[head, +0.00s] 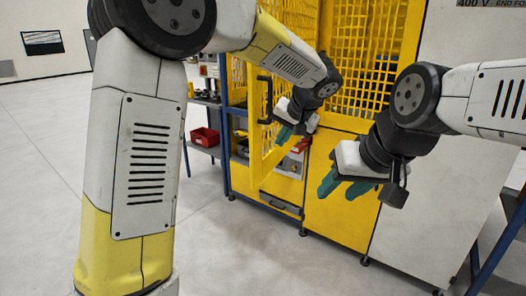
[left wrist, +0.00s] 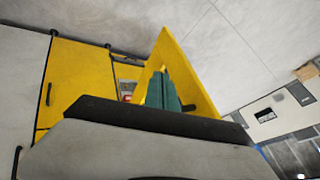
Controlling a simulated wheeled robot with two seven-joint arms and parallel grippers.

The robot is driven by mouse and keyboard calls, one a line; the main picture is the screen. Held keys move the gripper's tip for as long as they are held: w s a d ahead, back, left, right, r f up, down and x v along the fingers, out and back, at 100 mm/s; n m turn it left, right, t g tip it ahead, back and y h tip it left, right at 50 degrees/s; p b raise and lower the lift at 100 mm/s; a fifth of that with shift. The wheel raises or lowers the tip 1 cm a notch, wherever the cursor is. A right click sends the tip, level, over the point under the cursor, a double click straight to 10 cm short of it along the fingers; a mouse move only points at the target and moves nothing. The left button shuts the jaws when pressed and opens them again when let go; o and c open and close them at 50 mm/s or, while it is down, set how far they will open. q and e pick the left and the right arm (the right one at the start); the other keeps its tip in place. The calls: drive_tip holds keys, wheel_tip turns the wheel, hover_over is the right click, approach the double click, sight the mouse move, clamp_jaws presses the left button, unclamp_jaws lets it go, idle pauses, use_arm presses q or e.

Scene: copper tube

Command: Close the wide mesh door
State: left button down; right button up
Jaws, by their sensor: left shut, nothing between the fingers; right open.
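The wide yellow mesh door (head: 254,125) stands swung out from the yellow machine in the head view, with a black handle (head: 264,98) on its frame. My left gripper (head: 284,134) is in front of the door opening, close to the door frame. Its teal fingers are shut with nothing between them. In the left wrist view the shut fingers (left wrist: 163,92) point at the yellow door frame (left wrist: 195,80); I cannot tell whether they touch it. My right gripper (head: 345,187) is open and empty, in front of the lower yellow panel, away from the door.
A fixed yellow mesh panel (head: 375,50) and a solid yellow panel (head: 342,205) are right of the opening. A grey cabinet (head: 425,215) stands further right. A red bin (head: 204,137) sits on a shelf at the left. The grey floor (head: 230,260) in front is clear.

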use_arm(q)
approach(257, 159)
wheel_tip(257, 159, down, 4)
drive_tip(key=d, duration=0.2)
drive_tip(key=shift+w+a+r, duration=0.1)
drive_tip(key=shift+w+a, duration=0.5)
drive_tip(key=shift+a, duration=0.2)
drive_tip(key=shift+w+a+r, duration=0.1)
drive_tip(key=shift+w+a, duration=0.55)
drive_tip(key=shift+a, duration=0.1)
drive_tip(key=shift+a, duration=0.1)
